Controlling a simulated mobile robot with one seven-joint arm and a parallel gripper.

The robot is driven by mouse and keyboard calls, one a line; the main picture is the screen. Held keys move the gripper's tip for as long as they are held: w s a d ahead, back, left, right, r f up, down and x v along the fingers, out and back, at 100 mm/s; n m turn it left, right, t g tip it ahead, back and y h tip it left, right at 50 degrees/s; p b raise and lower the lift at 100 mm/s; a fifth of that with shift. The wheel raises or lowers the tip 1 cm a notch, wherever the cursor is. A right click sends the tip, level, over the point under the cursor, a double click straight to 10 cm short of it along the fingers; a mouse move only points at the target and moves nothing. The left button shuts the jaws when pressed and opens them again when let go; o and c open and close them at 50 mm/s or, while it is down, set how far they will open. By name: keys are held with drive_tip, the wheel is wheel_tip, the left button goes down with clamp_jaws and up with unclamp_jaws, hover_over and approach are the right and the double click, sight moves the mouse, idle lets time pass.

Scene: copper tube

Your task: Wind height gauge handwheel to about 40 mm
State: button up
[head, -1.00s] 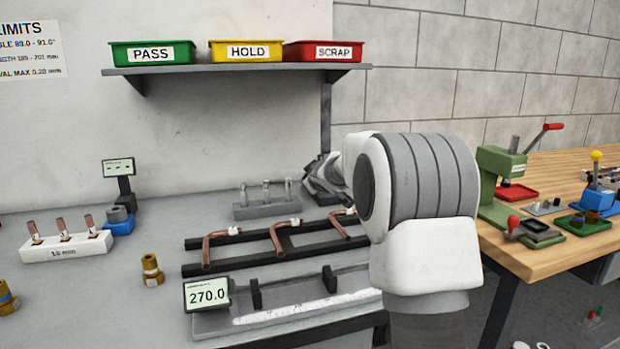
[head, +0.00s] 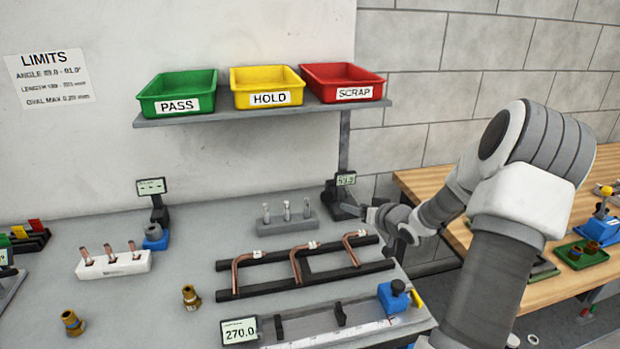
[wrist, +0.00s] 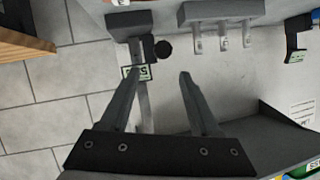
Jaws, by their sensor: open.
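The height gauge (head: 334,197) is a dark upright stand at the back right of the grey bench. Its small green display (head: 346,179) is lit, but I cannot read its digits surely. In the wrist view the gauge (wrist: 130,24) lies at the top left, with its black round handwheel (wrist: 164,47) beside the column. My gripper (wrist: 158,74) is open and empty. In that picture the handwheel shows just beyond and between the fingertips, with no visible contact. In the head view my gripper (head: 364,210) is close by the gauge and hides part of it.
A grey block with several pins (head: 290,222) stands left of the gauge. A black rack (head: 308,278) with bent copper tubes lies in front. A shelf (head: 300,114) with green, yellow and red bins hangs above. A wooden table (head: 575,180) stands at right.

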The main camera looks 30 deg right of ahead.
sight(329, 197)
drive_tip(key=shift+m, duration=0.3)
drive_tip(key=x, duration=1.1)
drive_tip(key=r+x, duration=0.1)
drive_tip(key=x, duration=0.4)
drive_tip(key=shift+w+a+f, duration=0.2)
drive_tip(key=shift+w, duration=0.25)
clamp_jaws()
drive_tip(key=shift+f+b, duration=0.1)
drive_tip(key=shift+b, duration=0.35)
